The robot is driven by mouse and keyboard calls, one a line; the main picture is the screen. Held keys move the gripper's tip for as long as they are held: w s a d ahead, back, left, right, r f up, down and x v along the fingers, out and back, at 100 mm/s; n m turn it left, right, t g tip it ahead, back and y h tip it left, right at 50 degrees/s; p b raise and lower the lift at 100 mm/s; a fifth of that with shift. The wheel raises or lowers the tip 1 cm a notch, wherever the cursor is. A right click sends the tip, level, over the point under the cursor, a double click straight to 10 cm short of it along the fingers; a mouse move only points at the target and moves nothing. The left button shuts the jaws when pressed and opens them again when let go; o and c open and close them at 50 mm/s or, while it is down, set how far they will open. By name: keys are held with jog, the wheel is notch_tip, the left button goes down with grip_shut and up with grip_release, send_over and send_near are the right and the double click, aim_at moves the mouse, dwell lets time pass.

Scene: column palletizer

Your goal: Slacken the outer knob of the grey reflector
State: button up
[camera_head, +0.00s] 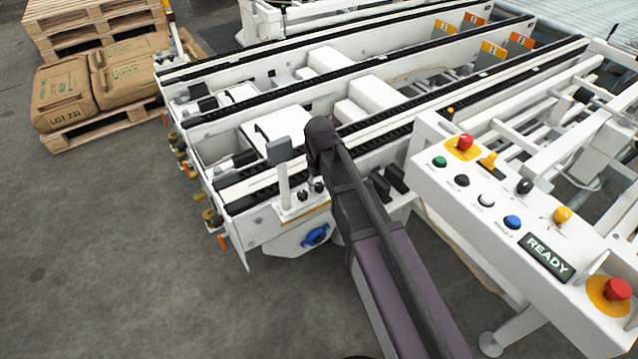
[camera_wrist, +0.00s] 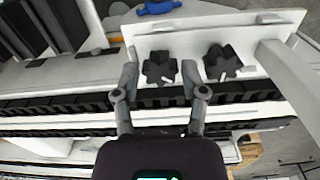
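The grey reflector (camera_head: 279,151) stands upright on a white post (camera_head: 285,187) beside a conveyor's near end. Two black knobs sit on the white bracket next to the post: one nearer it (camera_head: 304,194), one farther from it (camera_head: 318,187). In the wrist view, the knob farther from the post (camera_wrist: 160,67) lies between the two fingertips of my gripper (camera_wrist: 159,72), and the nearer knob (camera_wrist: 221,62) is just right of the fingers. My gripper is open, with a gap visible on both sides of the knob. Whether the fingers reach to its depth I cannot tell. The reflector's head is not visible in the wrist view.
White conveyor rails with black chains (camera_head: 370,82) run behind the bracket. A blue part (camera_head: 314,236) sits below it. A control panel (camera_head: 520,215) with coloured buttons and a READY display stands to the right. Sacks on a pallet (camera_head: 90,90) are at far left; grey floor is open in front.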

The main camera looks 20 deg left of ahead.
grip_shut()
jog(key=shift+n, duration=0.5)
jog(key=n, duration=0.2)
jog(key=shift+n, duration=2.4)
jog(key=shift+o, duration=1.2)
grip_release()
